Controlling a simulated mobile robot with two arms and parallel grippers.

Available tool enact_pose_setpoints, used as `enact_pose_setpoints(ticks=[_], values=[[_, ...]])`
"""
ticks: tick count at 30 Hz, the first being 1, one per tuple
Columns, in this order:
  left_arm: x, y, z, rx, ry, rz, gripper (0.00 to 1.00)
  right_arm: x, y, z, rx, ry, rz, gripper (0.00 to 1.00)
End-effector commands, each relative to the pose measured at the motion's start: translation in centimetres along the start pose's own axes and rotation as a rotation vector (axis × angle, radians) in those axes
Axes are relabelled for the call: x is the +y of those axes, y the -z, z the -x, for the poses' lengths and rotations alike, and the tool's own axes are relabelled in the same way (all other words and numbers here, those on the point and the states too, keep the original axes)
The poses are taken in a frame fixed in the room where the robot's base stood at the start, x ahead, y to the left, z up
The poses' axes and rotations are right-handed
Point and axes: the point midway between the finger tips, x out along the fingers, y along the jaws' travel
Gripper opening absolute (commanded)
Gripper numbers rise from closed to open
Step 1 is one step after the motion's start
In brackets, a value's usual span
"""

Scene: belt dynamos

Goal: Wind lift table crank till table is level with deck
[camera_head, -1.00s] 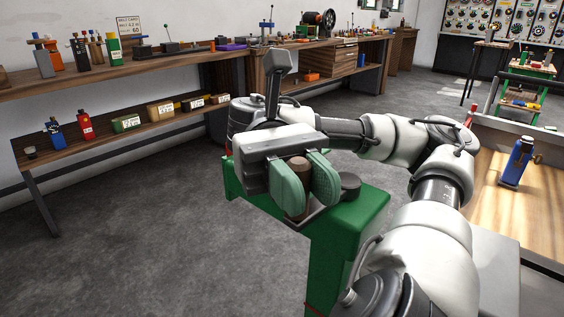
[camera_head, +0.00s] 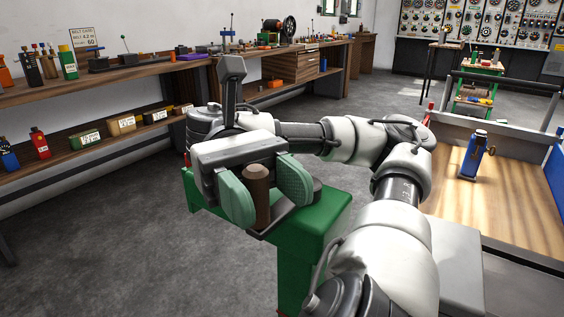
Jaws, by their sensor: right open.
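The crank's brown wooden handle (camera_head: 257,190) stands upright between the green-padded fingers of my right gripper (camera_head: 266,188). The fingers are open, one on each side of the handle, with a visible gap on its right. A dark crank arm (camera_head: 284,218) runs from below the handle toward a dark hub, partly hidden behind the right finger, on the green stand (camera_head: 318,212). At the right is a wooden-topped platform (camera_head: 510,205) bearing a blue bottle-like object (camera_head: 473,156). I cannot tell whether this platform is the lift table or the deck. My left gripper is not in view.
A long wooden workbench (camera_head: 130,80) with tools runs along the left wall, with bottles and labelled boxes on its lower shelf. A gauge panel (camera_head: 480,28) and a green cart (camera_head: 476,97) stand at the back right. Grey floor (camera_head: 120,235) is clear at the left.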

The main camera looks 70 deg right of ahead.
Motion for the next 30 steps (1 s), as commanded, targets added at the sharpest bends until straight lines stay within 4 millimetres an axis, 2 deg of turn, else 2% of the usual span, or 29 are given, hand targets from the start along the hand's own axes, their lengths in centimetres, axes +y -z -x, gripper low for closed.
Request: enact_pose_setpoints(ticks=[7,20,23,30], values=[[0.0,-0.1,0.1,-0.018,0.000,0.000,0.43,0.0,-0.4,0.0,0.000,0.001,0.001,0.52],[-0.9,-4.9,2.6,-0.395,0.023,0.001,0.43,0.1,-4.3,0.0,0.001,0.000,0.004,0.52],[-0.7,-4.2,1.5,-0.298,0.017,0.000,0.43,0.4,-4.2,-0.4,0.003,0.002,-0.002,0.52],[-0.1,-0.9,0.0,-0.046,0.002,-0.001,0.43,1.3,-4.9,-1.6,0.003,0.002,-0.002,0.52]])
